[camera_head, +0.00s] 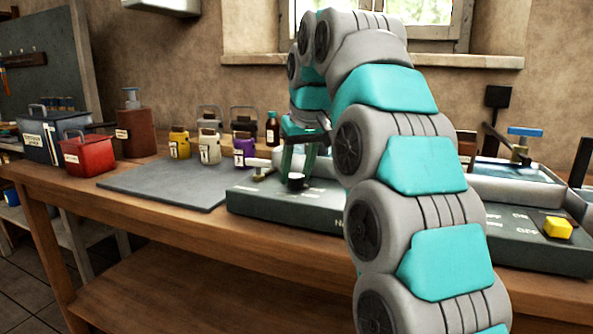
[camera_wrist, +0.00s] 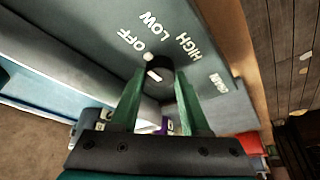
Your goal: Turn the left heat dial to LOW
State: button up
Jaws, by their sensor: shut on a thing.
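The left heat dial (camera_wrist: 160,86) is a small dark round knob with a white mark on top. In the wrist view it sits between the two green fingers of my gripper (camera_wrist: 158,98), which is shut on it. The words OFF, LOW and HIGH are printed on the grey panel (camera_wrist: 190,80) around it. The mark lies towards the OFF side, but I cannot tell its exact setting. In the head view my gripper (camera_head: 298,170) points down over the dial (camera_head: 295,183), near the panel's left end. My arm hides the panel's middle.
A yellow knob (camera_head: 558,228) stands on the panel's right part. A grey mat (camera_head: 165,185) lies left of the panel. Yellow (camera_head: 180,146), white (camera_head: 209,148) and purple (camera_head: 244,152) bottles stand behind it. A red container (camera_head: 89,156) stands at the far left.

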grip_shut()
jog(key=shift+a+m+t+h, duration=0.15)
jog(key=shift+m+h, duration=0.35)
jog(key=shift+m, duration=0.9)
jog(key=shift+m+t+h, duration=0.15)
jog(key=shift+m+h, duration=0.35)
jog(key=shift+m, duration=0.9)
jog(key=o, duration=0.7)
grip_release()
jog(key=shift+c, duration=0.2)
jog(key=shift+s+r, duration=0.1)
